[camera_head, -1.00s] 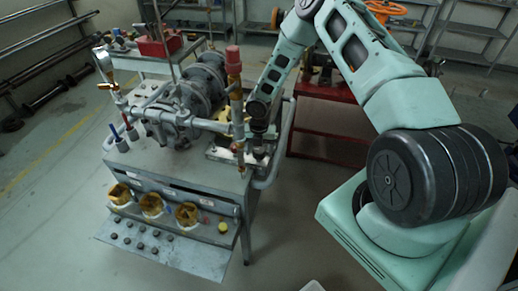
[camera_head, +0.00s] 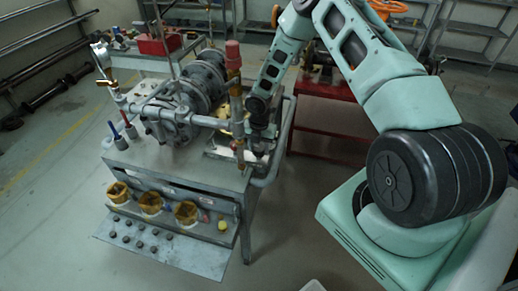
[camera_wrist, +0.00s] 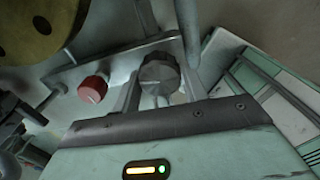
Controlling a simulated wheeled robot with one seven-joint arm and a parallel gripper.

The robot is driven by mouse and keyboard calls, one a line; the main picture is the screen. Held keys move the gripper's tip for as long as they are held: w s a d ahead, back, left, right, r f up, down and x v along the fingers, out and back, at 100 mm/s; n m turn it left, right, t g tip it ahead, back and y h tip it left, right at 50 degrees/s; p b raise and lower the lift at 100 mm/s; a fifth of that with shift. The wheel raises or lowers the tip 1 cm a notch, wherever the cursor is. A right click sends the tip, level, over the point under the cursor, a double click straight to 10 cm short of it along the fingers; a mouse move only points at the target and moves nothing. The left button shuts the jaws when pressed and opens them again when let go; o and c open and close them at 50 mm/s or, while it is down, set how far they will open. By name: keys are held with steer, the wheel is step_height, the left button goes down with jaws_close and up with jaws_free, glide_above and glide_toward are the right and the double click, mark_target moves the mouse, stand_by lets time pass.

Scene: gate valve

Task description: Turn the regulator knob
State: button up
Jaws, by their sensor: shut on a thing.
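In the wrist view, a ridged dark grey round knob (camera_wrist: 158,72) sits on a light metal panel (camera_wrist: 122,60). My gripper (camera_wrist: 160,84) has one finger on each side of this knob and is shut on it. A smaller red knob (camera_wrist: 92,89) is on the left, outside the fingers. In the head view, my gripper (camera_head: 256,146) is low at the right end of the grey workbench (camera_head: 150,160), behind the upright pipe. The grasped knob cannot be made out there.
An upright pipe with a red top (camera_head: 233,57) stands close left of my gripper. Flanged valve piping (camera_head: 185,100) fills the bench top. A brass-coloured disc (camera_wrist: 28,22) is at the upper left of the wrist view. A red stand (camera_head: 325,125) is behind the arm.

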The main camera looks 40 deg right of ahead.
steer(key=m+b, duration=0.2)
steer(key=m, duration=0.2)
steer(key=shift+f+m, duration=0.1)
steer(key=shift+m, duration=0.2)
steer(key=m+b, duration=0.1)
steer(key=m, duration=0.2)
steer(key=shift+m+b, duration=0.3)
steer(key=m+b, duration=0.1)
steer(key=m, duration=0.3)
steer(key=shift+w+b, duration=0.1)
steer(key=shift+b, duration=0.3)
steer(key=m+b, duration=0.1)
steer(key=m, duration=0.3)
steer(key=m+b, duration=0.1)
steer(key=m, duration=0.2)
steer(key=shift+m+b, duration=0.35)
steer(key=shift+m, duration=0.05)
steer(key=m+b, duration=0.1)
steer(key=m, duration=0.3)
steer(key=shift+m, duration=0.3)
steer(key=m+b, duration=0.1)
steer(key=m, duration=0.6)
steer(key=shift+d+m, duration=0.1)
steer(key=shift+m, duration=0.2)
